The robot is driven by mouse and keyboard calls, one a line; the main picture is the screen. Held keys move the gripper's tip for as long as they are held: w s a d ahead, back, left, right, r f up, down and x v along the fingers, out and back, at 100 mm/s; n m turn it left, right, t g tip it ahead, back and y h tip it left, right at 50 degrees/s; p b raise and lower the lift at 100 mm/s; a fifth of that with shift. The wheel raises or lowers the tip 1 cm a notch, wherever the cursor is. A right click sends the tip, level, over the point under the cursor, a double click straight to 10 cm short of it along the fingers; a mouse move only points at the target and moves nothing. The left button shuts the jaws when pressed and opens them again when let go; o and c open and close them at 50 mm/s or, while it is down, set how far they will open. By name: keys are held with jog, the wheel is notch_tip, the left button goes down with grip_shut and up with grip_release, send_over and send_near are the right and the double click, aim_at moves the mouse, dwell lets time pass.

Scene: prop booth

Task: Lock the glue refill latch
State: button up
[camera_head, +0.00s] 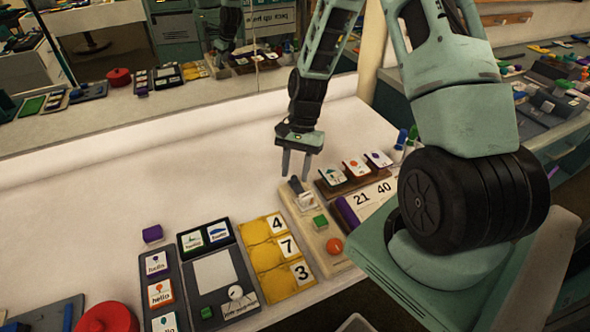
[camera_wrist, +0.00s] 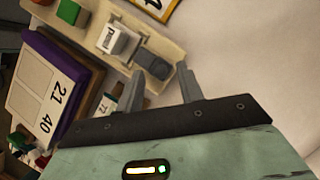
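A beige panel (camera_head: 314,236) on the white table carries a small latch with a dark grey plate (camera_head: 295,185) and a white labelled block (camera_head: 306,199). In the wrist view the latch shows as the white block (camera_wrist: 115,40) beside the dark grey plate (camera_wrist: 152,64); the label is too small to read. I cannot tell whether it is locked. My gripper (camera_head: 296,177) points down just above the latch end of the panel. In the wrist view my gripper (camera_wrist: 161,86) has its two fingers apart with nothing between them, close to the grey plate.
The panel also holds a green block (camera_head: 320,222) and an orange ball (camera_head: 334,246). A yellow number board (camera_head: 258,262) lies left of it. A purple-edged "21 40" board (camera_head: 370,197) and a brown card rack (camera_head: 342,185) lie right.

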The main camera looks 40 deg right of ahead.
jog(key=shift+a+f, duration=0.15)
jog(key=shift+f, duration=0.2)
grip_shut()
jog(key=shift+s+a+r, duration=0.15)
jog(key=shift+s+a, duration=0.05)
jog(key=shift+s, duration=0.55)
jog(key=shift+s+a+p, duration=0.1)
jog(key=shift+s+p, duration=0.2)
grip_release()
